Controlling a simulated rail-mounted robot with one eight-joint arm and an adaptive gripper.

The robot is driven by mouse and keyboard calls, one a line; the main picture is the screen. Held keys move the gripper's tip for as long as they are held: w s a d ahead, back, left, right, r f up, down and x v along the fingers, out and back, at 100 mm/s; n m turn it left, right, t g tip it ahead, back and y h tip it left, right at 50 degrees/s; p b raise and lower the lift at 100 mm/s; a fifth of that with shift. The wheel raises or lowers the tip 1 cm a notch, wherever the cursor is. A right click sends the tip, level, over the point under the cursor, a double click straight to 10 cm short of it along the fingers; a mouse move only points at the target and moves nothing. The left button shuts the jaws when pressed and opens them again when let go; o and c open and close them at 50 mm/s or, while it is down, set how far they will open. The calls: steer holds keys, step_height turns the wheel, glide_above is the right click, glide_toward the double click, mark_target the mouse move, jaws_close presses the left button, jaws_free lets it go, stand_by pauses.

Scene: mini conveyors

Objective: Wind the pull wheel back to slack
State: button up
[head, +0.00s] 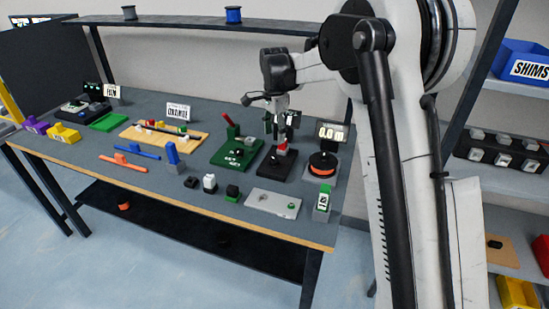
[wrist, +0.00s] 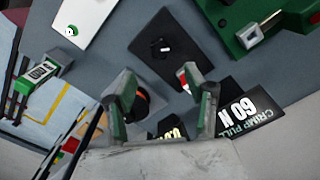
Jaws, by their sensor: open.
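The pull tester has a black base (head: 272,168) with a red and white part (head: 281,149) on it. In the wrist view its black plate (wrist: 178,72) carries a dark round knob (wrist: 160,47) with a small pale mark, seemingly the pull wheel. The red and white part (wrist: 184,80) is partly hidden by a finger. My gripper (head: 282,122) is above the tester; in the wrist view my gripper (wrist: 157,88) is open and empty, the knob lying beyond the fingertips. A display (head: 332,132) reads about 0.0 N.
An orange and black spool (head: 323,164) stands right of the tester. A green lever press (head: 236,152) stands close on its left. A grey plate (head: 270,203) and a small green-white device (head: 322,202) lie in front. A sign (wrist: 243,108) reads CRIMP PULL 60 N.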

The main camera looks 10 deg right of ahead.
mark_target(274, 159)
step_height(274, 159, down, 10)
steer(key=shift+f+b, duration=0.15)
steer(key=shift+b, duration=0.15)
steer(key=c, duration=1.1)
